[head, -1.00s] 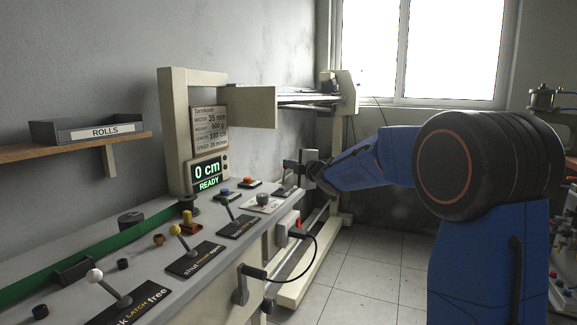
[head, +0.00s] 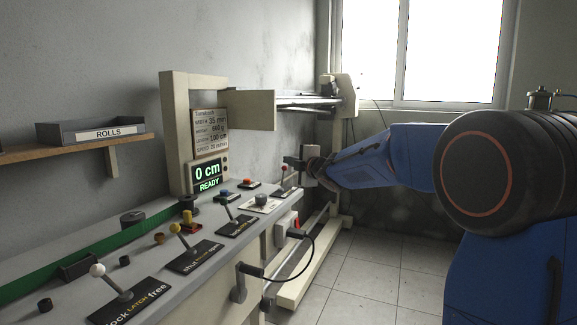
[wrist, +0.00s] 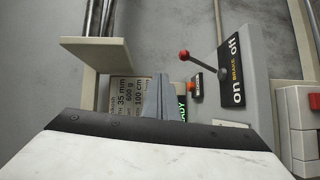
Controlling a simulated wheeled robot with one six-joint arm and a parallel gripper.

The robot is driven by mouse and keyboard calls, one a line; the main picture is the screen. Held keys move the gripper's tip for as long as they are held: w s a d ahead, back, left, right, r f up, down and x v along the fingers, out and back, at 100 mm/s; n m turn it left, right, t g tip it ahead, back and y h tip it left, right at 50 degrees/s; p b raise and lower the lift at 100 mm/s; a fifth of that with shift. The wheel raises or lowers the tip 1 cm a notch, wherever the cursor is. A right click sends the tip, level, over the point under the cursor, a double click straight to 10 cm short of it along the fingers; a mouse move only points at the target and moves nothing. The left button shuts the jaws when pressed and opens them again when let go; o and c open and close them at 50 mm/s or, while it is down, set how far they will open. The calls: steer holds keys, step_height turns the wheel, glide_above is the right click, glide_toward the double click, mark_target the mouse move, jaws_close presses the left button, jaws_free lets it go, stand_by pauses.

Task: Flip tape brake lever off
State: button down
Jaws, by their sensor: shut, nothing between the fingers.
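The tape brake lever (wrist: 205,64) has a red knob on a thin shaft. Its black plate (wrist: 232,68) reads "on BRAKE off". In the wrist view the shaft slants left from the plate and its knob lies a little toward the "off" end. In the head view the lever (head: 284,178) stands at the far end of the console, left of my gripper (head: 291,162). My gripper is shut and empty. In the wrist view its grey fingers (wrist: 158,97) are left of and below the knob, with a gap between.
Levers with a white knob (head: 97,270) and a yellow knob (head: 175,228) stand on the console, with another dark lever beyond. A red-orange button (wrist: 196,86) is close to the brake lever. The display (head: 207,176) reads "0 cm READY". A beige frame (head: 180,130) rises behind.

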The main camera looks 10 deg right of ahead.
steer(key=s+d+r, duration=0.2)
steer(key=s, duration=0.4)
steer(key=shift+s+d+r, duration=0.2)
steer(key=shift+s+d, duration=0.05)
steer(key=shift+d, duration=0.1)
steer(key=s+d+f+m+g+h, duration=0.1)
steer(key=s+d+f+m+h, duration=0.2)
steer(key=s, duration=0.4)
steer(key=s+d+f+m+g+h, duration=0.2)
steer(key=s+d+f+m, duration=0.1)
steer(key=s+m, duration=0.3)
steer(key=s+d+f+m+g+h, duration=0.1)
steer(key=s+d+f+m+h, duration=0.2)
steer(key=s, duration=0.5)
steer(key=s+a+f+m+g+y, duration=0.1)
steer(key=s+f+m+g, duration=0.1)
steer(key=s+f, duration=0.4)
steer(key=s+a+f+m+g, duration=0.1)
steer(key=s+f+m+g, duration=0.2)
steer(key=s, duration=1.1)
steer(key=s+a+f+m+g+y, duration=0.1)
steer(key=s+f+m+g, duration=0.1)
steer(key=s+f, duration=0.8)
steer(key=shift+s+a+m+g+y, duration=0.2)
steer(key=shift+a+m+g+y, duration=0.1)
steer(key=shift+m, duration=0.5)
